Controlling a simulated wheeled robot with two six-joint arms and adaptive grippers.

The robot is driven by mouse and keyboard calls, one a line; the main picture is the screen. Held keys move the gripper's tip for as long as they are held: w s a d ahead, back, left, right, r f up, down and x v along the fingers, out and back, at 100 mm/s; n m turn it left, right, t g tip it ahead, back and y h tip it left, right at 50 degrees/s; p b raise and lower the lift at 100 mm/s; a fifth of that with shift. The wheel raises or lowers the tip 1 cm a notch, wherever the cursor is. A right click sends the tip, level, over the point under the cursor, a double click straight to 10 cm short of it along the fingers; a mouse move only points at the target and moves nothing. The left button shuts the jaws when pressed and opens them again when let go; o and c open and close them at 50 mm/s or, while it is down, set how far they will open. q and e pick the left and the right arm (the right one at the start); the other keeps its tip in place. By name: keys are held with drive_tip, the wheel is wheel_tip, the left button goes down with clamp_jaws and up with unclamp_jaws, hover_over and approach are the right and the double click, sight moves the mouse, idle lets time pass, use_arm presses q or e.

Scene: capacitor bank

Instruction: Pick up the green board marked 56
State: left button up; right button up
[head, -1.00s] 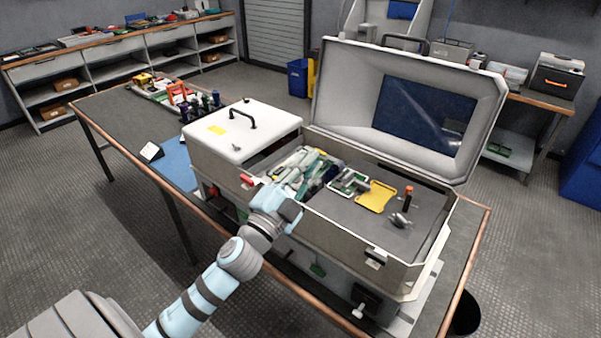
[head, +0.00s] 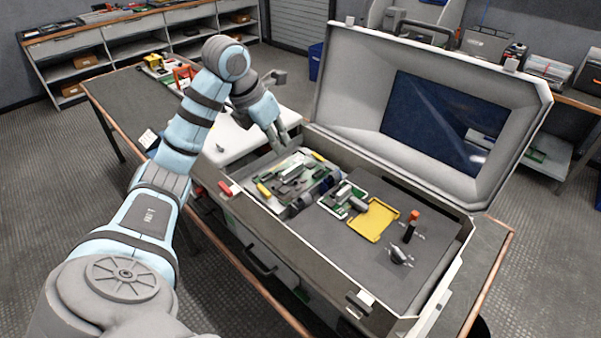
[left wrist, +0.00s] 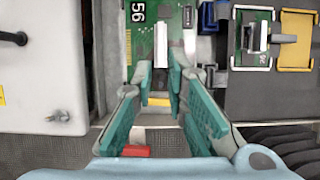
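The green board marked 56 (left wrist: 146,40) shows at the top centre of the left wrist view, with the white number at its upper left and a pale bar on it. In the head view, a green board (head: 300,172) with parts on it lies in the left part of the open case; its number cannot be read there. My left gripper (head: 277,137) is above the case, near that board's far left end, fingers down. In the left wrist view its teal fingers (left wrist: 160,80) are apart, with nothing held between them. My right gripper is not in view.
The open case (head: 352,278) has its lid (head: 345,95) raised behind. A smaller green board (head: 342,200), a yellow frame (head: 374,222) and an orange-topped cylinder (head: 411,226) lie to the right. A white box lid (head: 240,142) stands close at the left.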

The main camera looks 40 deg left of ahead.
use_arm(q)
drive_tip(key=b, duration=0.1)
approach(292, 168)
wheel_tip(292, 168, down, 2)
drive_tip(key=shift+f, duration=0.1)
drive_tip(key=x, duration=0.3)
drive_tip(key=w+x, duration=0.1)
drive_tip(key=x, duration=0.3)
drive_tip(key=shift+s, duration=0.15)
clamp_jaws()
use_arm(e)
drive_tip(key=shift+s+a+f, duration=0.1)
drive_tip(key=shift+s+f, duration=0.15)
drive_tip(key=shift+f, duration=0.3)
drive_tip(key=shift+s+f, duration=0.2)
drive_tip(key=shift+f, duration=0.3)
use_arm(q)
drive_tip(key=shift+r, duration=0.25)
